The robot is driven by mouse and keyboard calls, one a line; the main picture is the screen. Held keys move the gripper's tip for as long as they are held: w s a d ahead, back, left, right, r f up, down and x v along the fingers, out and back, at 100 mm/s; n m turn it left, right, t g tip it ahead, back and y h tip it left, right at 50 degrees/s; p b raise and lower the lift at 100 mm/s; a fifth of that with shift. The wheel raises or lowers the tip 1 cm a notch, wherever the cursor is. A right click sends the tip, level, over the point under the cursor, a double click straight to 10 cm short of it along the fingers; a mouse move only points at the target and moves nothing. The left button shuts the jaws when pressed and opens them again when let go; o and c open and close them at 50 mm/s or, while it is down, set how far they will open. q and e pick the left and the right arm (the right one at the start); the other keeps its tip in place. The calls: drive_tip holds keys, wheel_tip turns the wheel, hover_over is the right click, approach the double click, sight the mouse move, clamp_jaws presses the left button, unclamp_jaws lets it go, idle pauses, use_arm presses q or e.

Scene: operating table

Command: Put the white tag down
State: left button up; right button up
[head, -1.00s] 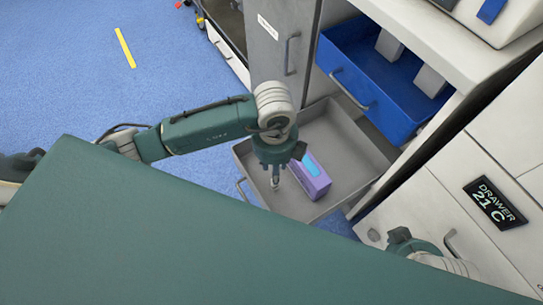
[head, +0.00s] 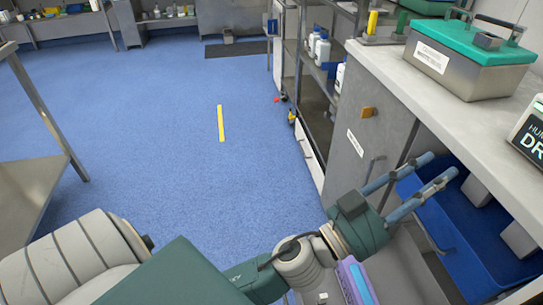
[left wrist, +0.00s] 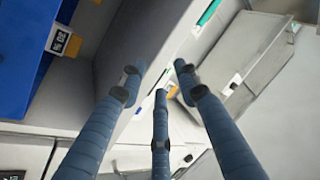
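My left gripper (head: 438,168) is in front of the grey cabinet and above the blue drawer, its fingers pointing up and to the right. A purple box with a light blue patch (head: 355,282) shows at the bottom edge of the head view, partly hidden by my left arm. My right gripper is not in view.
The blue drawer (head: 440,240) stands open beside the worktop (head: 425,105), which holds a green-lidded metal box (head: 470,60). A grey cabinet (head: 365,150) with a white label is behind my gripper. Open blue floor (head: 150,140) lies to the left.

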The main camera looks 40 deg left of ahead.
use_arm(q)
drive_tip(key=s+a+f+n+g+y, duration=0.1)
drive_tip(key=a+f+n+g+y, duration=0.3)
drive_tip(key=a+f, duration=0.5)
drive_tip(key=s+a+f+n+g+y, duration=0.1)
drive_tip(key=a+f+n+g+y, duration=0.25)
drive_tip(key=a+f+y, duration=0.6)
drive_tip(key=s+d+f+g+h, duration=0.1)
drive_tip(key=s+f+g, duration=0.3)
drive_tip(key=s+f, duration=0.4)
drive_tip(key=s+d+f+g+h, duration=0.1)
drive_tip(key=s+f+g+h, duration=0.2)
drive_tip(key=s+f, duration=0.6)
drive_tip(key=s+g, duration=0.2)
drive_tip(key=s, duration=0.2)
drive_tip(key=shift+d, duration=0.35)
drive_tip(key=shift+m, duration=0.25)
